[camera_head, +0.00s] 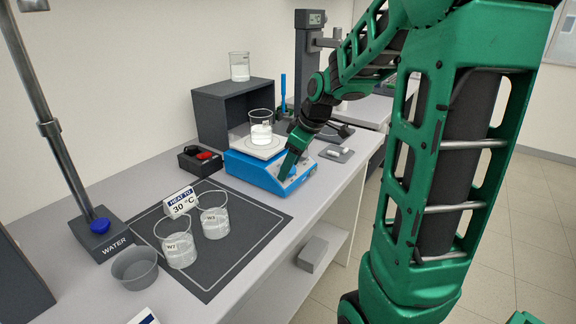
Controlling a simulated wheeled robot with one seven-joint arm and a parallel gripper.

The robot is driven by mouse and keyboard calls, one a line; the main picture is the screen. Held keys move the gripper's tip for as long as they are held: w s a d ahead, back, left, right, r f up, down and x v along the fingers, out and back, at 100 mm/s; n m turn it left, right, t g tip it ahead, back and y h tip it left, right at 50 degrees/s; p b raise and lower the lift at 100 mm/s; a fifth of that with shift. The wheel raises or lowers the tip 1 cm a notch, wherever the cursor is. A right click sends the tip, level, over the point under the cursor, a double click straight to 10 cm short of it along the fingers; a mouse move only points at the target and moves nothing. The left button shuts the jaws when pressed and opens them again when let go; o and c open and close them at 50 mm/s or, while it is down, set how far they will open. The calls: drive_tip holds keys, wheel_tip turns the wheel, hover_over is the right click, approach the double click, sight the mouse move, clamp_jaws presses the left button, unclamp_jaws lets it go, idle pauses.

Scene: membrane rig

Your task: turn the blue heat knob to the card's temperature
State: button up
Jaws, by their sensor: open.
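The blue hot plate (247,169) stands on the bench, with a white top plate and a beaker of white liquid (261,131) on it. My gripper (286,172) points down at the hot plate's front panel, at its right part. Its jaws are open. The blue heat knob cannot be told apart there; it is small and at least partly hidden by my gripper. I cannot tell whether the jaws touch it or what its setting is. The card (180,203) stands on the dark mat and reads "HEAT TO 30 °C".
Two beakers (214,221) (178,249) stand on the mat (250,225). A grey bowl (135,270) and a stand marked WATER (105,238) are at left. A dark box shelf (215,117) with a beaker on top (239,66) stands behind. The bench's front edge is close to the hot plate.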

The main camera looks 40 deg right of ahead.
drive_tip(key=c, duration=1)
drive_tip(key=shift+c, duration=0.2)
drive_tip(key=shift+m, duration=0.4)
drive_tip(key=m, duration=0.3)
drive_tip(key=shift+d+y, duration=0.2)
drive_tip(key=shift+y, duration=0.2)
drive_tip(key=shift+d+m+y, duration=0.1)
drive_tip(key=shift+m+y, duration=0.3)
drive_tip(key=shift+m, duration=1.9)
drive_tip(key=o, duration=1)
